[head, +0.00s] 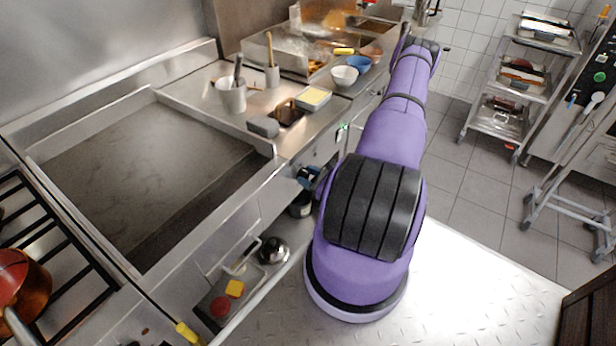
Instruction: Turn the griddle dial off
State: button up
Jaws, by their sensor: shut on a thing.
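The griddle (150,165) is a wide flat dark plate with a raised steel rim, at the left of the head view. Its steel front panel (222,248) faces the floor side. My purple arm reaches away from me along the counter front and covers part of it. Dark parts of my gripper (308,177) seem to show at the right end of the griddle front, beside my arm. It is shut at the panel, apparently on the griddle dial. The dial itself and the fingertips are too small and covered to make out, so its setting cannot be read.
A burner grate with a copper pan (20,280) is at the lower left. A shelf under the griddle holds a lidded pot (273,250). Utensil pots, bowls and a butter tray (313,98) stand on the counter. A steel cart (515,75) is across the open tiled floor.

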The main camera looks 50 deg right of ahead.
jog(key=o, duration=0.9)
jog(key=shift+s, duration=0.1)
jog(key=s, duration=1)
jog(key=shift+s+d, duration=0.35)
jog(key=shift+d, duration=0.05)
